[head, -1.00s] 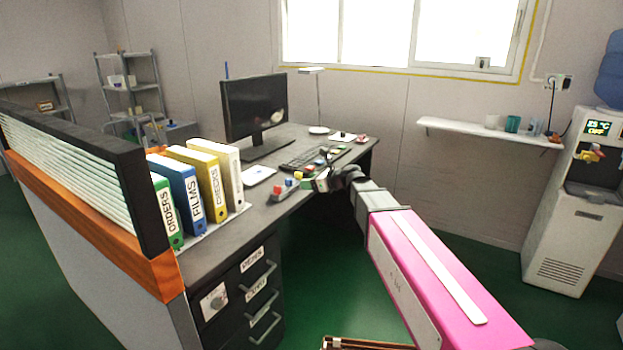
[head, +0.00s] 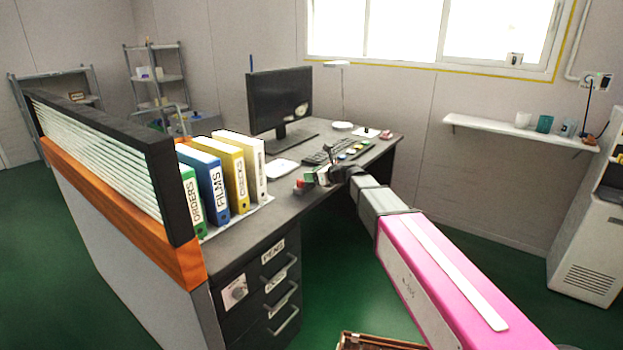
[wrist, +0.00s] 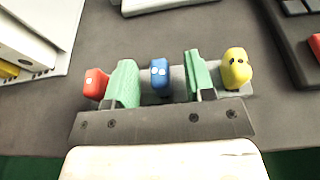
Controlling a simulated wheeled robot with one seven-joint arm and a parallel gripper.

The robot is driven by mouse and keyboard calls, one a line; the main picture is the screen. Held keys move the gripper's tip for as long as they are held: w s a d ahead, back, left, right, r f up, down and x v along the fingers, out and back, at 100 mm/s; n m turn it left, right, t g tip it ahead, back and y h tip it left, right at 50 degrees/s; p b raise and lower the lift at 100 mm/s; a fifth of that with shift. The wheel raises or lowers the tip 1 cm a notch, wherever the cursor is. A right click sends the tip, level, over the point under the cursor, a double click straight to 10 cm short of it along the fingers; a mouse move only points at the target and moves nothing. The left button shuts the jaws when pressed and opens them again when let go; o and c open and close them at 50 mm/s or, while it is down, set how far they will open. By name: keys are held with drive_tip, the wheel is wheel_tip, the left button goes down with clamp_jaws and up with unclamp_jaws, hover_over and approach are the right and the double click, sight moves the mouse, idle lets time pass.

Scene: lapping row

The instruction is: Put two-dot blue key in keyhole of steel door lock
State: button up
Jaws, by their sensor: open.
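The blue key (wrist: 160,78) with two light dots stands in the wrist view between the green fingers of my gripper (wrist: 161,80). The fingers are open, with a visible gap on each side of it. A red key (wrist: 95,84) is outside the left finger and a yellow key (wrist: 236,68) with dark dots outside the right one. They sit along a grey holder (wrist: 178,82), partly hidden by my gripper. In the head view my gripper (head: 322,175) is at the desk's front edge and hides the blue key. I cannot identify a steel door lock for certain.
A pale square plate (head: 235,292) with a round part is on the desk's drawer front. Binders (head: 233,177) stand left of my gripper. A keyboard (head: 325,154) and monitor (head: 279,100) are behind it. Green floor is open right of the desk.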

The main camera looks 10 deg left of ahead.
drive_tip(key=shift+w+a+f, duration=0.15)
drive_tip(key=shift+a, duration=0.3)
clamp_jaws()
